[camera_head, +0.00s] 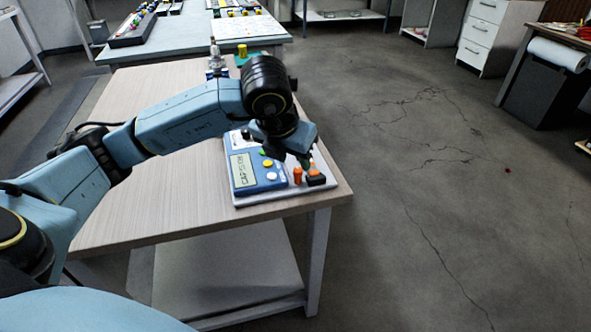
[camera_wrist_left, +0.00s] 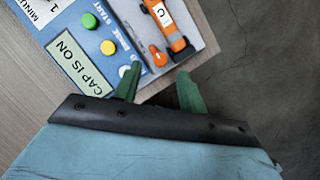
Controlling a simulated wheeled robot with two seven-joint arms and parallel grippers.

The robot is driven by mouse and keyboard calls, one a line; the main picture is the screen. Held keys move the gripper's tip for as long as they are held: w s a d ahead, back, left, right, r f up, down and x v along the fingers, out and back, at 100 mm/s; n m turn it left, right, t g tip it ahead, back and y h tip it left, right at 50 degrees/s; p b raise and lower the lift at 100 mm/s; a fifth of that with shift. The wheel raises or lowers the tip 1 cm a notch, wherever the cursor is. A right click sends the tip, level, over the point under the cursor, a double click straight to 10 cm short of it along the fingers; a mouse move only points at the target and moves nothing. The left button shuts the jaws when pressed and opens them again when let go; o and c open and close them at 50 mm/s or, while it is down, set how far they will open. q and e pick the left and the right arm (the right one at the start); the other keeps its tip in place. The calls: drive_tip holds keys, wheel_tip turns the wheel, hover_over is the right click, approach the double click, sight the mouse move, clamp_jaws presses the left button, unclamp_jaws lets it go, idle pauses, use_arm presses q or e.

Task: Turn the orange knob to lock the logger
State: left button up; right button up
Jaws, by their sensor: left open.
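The blue logger (camera_head: 243,183) lies on a pale board near the table's front right corner. Its screen reads "CAP IS ON" in the left wrist view (camera_wrist_left: 80,66). The small orange knob (camera_wrist_left: 158,57) sits beside the logger's blue face, and it also shows in the head view (camera_head: 297,176). My left gripper (camera_wrist_left: 159,70) is open, with its green fingers pointing toward the knob, one on either side in the picture. I see no contact with the knob. In the head view the left gripper (camera_head: 303,160) is over the board, its fingers partly hidden. My right gripper is out of view.
An orange and black part (camera_wrist_left: 168,22) labelled "C" lies just beyond the knob. Green (camera_wrist_left: 89,20), yellow (camera_wrist_left: 108,47) and white buttons are on the logger. The table edge (camera_head: 335,185) is close on the right, with open floor beyond. A yellow-topped item (camera_head: 242,51) stands farther back.

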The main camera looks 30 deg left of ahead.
sight(297, 170)
use_arm(q)
drive_tip(key=shift+b+x, duration=0.35)
drive_tip(key=shift+x, duration=1.45)
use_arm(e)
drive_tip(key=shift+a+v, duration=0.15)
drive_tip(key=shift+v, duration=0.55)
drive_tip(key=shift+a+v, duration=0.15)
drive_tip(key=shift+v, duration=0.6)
use_arm(q)
drive_tip(key=shift+c, duration=0.2)
clamp_jaws()
